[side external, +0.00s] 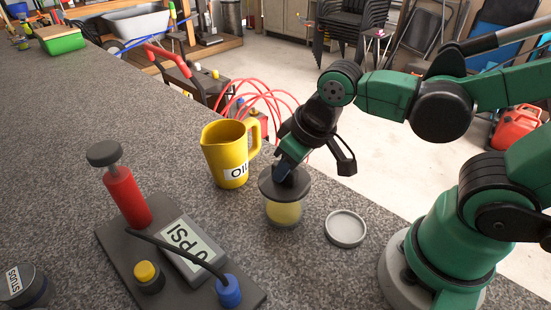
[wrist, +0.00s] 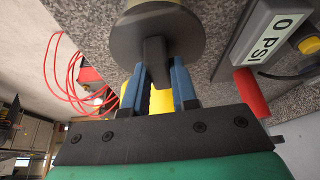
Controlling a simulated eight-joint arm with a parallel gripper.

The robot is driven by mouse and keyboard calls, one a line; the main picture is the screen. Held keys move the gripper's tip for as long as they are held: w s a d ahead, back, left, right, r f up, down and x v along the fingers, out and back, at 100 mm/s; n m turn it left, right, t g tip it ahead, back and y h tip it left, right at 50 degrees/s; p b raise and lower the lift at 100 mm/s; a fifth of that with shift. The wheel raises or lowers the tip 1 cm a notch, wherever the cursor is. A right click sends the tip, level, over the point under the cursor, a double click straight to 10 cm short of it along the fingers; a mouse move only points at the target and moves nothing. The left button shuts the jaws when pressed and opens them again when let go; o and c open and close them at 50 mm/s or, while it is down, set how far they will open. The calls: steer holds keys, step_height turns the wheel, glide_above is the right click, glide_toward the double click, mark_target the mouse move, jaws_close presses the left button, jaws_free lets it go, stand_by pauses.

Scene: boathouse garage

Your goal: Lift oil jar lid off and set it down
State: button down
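The oil jar (side external: 284,213) is a short clear jar with yellow contents, upright on the bench. Its dark round lid (side external: 268,190) is at the top of the jar; I cannot tell whether it is seated or slightly raised. My gripper (side external: 290,172) is above the lid, pointing down. In the wrist view the lid (wrist: 190,30) is a grey disc. Its knob (wrist: 154,52) lies between the blue fingertips of my gripper (wrist: 159,66). The fingers are close beside the knob; whether they press on it is not clear.
A shallow grey round dish (side external: 346,228) lies right of the jar. A yellow "OIL" pitcher (side external: 226,155) stands behind-left. A pump board (side external: 115,240) with a red cylinder (side external: 127,197) and gauge (side external: 186,250) lies front-left. Red hoses (side external: 270,93) loop beyond the bench edge.

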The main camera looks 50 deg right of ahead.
stand_by(0.3)
step_height(320, 180, up, 24)
steer(key=shift+r, duration=0.25)
stand_by(0.9)
steer(key=n+y, duration=0.2)
steer(key=n, duration=0.4)
glide_above(273, 188)
step_height(273, 188, down, 8)
steer(key=s+a+f+n+g, duration=0.1)
steer(key=s+f+n+g, duration=0.2)
steer(key=s+f+n, duration=0.2)
steer(key=s+a+f+n+g+y, duration=0.1)
steer(key=s+f+n, duration=0.4)
steer(key=f+n, duration=0.6)
steer(key=a+f+g, duration=0.1)
steer(key=g, duration=0.1)
steer(key=shift+s+a+f+n+g, duration=0.15)
steer(key=shift+s+n+g, duration=0.15)
steer(key=shift+s, duration=0.05)
steer(key=shift+y, duration=0.3)
